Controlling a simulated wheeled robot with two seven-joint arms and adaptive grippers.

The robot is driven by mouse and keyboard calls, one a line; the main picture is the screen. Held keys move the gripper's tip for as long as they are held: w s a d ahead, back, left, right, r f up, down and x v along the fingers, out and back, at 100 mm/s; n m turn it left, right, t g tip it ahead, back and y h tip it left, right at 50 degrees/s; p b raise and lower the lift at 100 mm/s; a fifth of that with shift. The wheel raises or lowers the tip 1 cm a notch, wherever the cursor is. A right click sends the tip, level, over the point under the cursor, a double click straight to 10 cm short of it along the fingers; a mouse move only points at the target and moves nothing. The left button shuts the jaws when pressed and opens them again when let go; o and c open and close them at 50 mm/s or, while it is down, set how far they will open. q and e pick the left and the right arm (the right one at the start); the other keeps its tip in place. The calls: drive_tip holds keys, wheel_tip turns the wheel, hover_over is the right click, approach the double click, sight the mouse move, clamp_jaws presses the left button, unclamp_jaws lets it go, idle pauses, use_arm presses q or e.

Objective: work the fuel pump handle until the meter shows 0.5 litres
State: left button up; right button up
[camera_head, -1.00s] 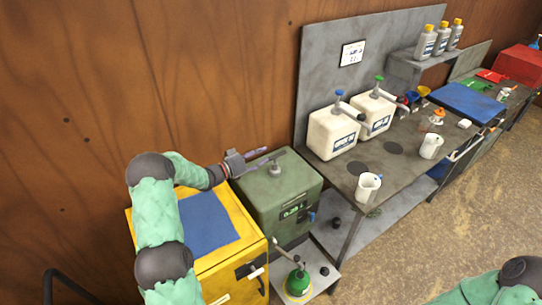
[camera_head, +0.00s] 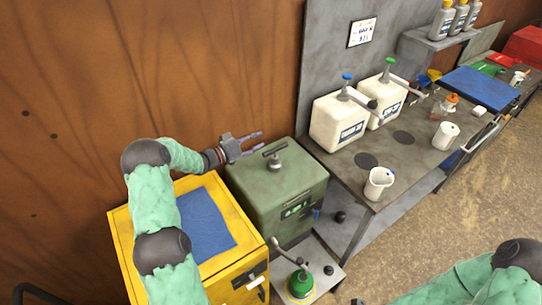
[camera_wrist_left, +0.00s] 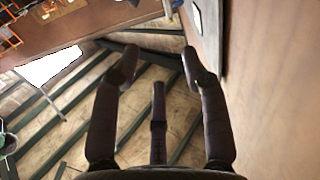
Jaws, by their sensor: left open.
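The green fuel pump box (camera_head: 265,195) stands between the yellow cabinet and the workbench. A dark T-shaped handle (camera_head: 275,150) sits on a short post on its top. A lit green meter (camera_head: 294,210) is on its front; I cannot read its digits surely. My left gripper (camera_head: 258,143) is open and empty, just left of the handle near the wooden wall, and does not appear to hold it. In the left wrist view its dark fingers (camera_wrist_left: 160,75) are spread with nothing between them; the handle does not show there. My right gripper is out of view.
The yellow cabinet (camera_head: 240,275) with a blue mat (camera_head: 205,225) lies under my left arm. A green pump can (camera_head: 300,284) stands on a low shelf in front. White jugs (camera_head: 338,122) and a measuring cup (camera_head: 378,184) stand on the workbench. The wooden wall is close behind.

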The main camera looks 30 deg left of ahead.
use_arm(q)
wheel_tip(320, 180, down, 3)
drive_tip(key=b, duration=0.2)
approach(271, 152)
drive_tip(key=w, duration=0.3)
drive_tip(key=x, duration=0.4)
drive_tip(key=f+x, duration=0.1)
drive_tip(key=x, duration=0.2)
drive_tip(key=shift+s+d+f+b, duration=0.1)
drive_tip(key=shift+d+b, duration=0.25)
drive_tip(key=shift+w+d, duration=0.2)
drive_tip(key=shift+w, duration=0.15)
drive_tip(key=shift+w, duration=0.1)
clamp_jaws()
